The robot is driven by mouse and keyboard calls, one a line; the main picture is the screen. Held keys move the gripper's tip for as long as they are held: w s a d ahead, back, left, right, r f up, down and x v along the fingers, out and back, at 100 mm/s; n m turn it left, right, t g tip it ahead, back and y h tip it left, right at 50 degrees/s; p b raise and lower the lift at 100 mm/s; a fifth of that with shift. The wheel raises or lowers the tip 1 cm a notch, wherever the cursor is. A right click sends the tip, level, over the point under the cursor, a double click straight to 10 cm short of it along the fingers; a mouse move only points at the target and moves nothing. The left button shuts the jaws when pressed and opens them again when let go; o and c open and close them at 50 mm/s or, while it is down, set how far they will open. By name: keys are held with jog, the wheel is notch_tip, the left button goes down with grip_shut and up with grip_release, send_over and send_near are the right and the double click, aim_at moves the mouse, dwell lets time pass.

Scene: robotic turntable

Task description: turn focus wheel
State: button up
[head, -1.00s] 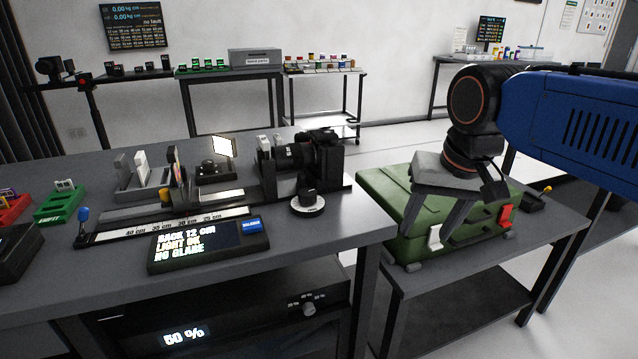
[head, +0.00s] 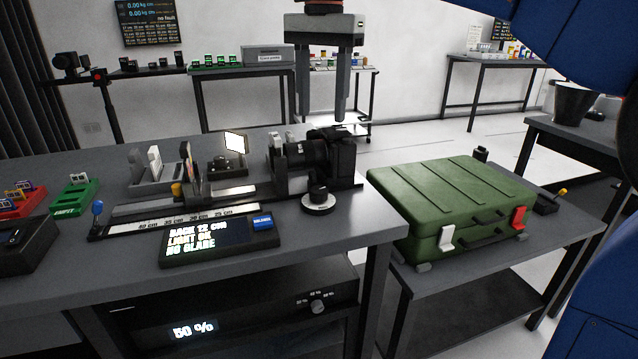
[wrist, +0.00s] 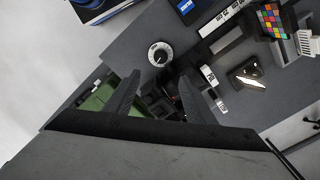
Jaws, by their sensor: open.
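The focus wheel (head: 318,200) is a small black knob on a round white dial, near the right end of the table in the head view. It also shows in the wrist view (wrist: 160,54), above and apart from the fingers. A black camera (head: 318,155) with a lens stands just behind it on the rail. My gripper (head: 322,118) is open and empty, pointing down above and behind the camera in the head view. In the wrist view my gripper's fingers (wrist: 161,98) are spread wide, with dark camera parts showing between them.
A display (head: 205,240) reading "BACK 12 CM, LIGHT OK, NO GLARE" lies left of the wheel, with a blue button (head: 262,222). A green case (head: 450,205) sits on the lower table at right. A lit panel (head: 235,143) stands behind the rail.

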aim_at(319, 189)
jog(key=f, duration=1.7)
jog(key=shift+w+a+f, duration=0.15)
jog(key=shift+a, duration=0.1)
jog(key=c, duration=1.1)
